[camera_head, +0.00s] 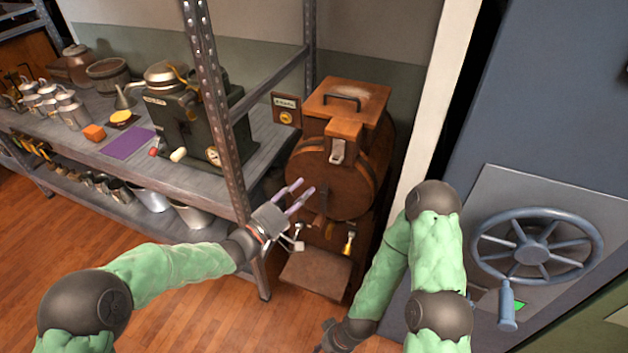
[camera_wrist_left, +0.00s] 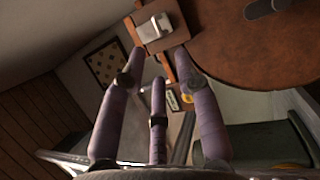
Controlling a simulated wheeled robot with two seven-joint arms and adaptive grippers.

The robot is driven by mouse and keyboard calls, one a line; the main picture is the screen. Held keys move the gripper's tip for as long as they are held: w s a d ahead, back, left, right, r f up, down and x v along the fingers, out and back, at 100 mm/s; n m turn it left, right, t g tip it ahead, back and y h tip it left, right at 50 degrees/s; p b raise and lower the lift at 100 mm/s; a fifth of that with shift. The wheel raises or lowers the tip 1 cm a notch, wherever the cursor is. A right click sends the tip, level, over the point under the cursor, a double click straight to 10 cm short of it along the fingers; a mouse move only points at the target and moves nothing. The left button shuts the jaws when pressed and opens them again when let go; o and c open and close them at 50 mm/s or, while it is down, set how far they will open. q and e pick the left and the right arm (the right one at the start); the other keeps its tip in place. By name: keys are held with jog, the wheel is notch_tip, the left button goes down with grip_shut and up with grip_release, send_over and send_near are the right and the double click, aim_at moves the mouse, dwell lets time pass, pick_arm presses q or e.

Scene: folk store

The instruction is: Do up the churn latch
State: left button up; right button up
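The churn (camera_head: 325,178) is a brown wooden drum with a box-shaped top and a lid (camera_head: 362,100) with a dark handle. Its metal latch (camera_head: 337,151) is on the front of the box part; I cannot tell how it is set. The latch (camera_wrist_left: 153,27) also shows at the top of the left wrist view, beyond the fingertips. My left gripper (camera_head: 301,187) is open and empty, in front of the drum, below and left of the latch. My right gripper (camera_head: 345,335) is low at the bottom edge, its fingers mostly hidden.
A metal shelf post (camera_head: 222,120) stands left of the churn, with a green machine (camera_head: 190,125) on the shelf. A small sign with a yellow button (camera_head: 287,117) is beside the churn. A vault door wheel (camera_head: 535,248) is at right. A low step (camera_head: 316,274) is below.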

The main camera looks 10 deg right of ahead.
pick_arm(q)
jog(key=shift+v, duration=0.9)
jog(key=s+a+f+m+g+y+p, duration=0.1)
jog(key=s+f+g+y, duration=0.2)
jog(key=s+f+g, duration=0.5)
jog(key=s+a+f+g+y+p, duration=0.25)
jog(key=s+f, duration=0.25)
jog(key=f, duration=0.7)
jog(key=s+a+f+m+y+p, duration=0.2)
jog(key=s+a+f+y+p, duration=0.2)
jog(key=s+a+f+y, duration=0.3)
jog(key=shift+s+a+f+m, duration=0.3)
jog(key=shift+s+a+f, duration=2.15)
jog(key=shift+s+a, duration=0.8)
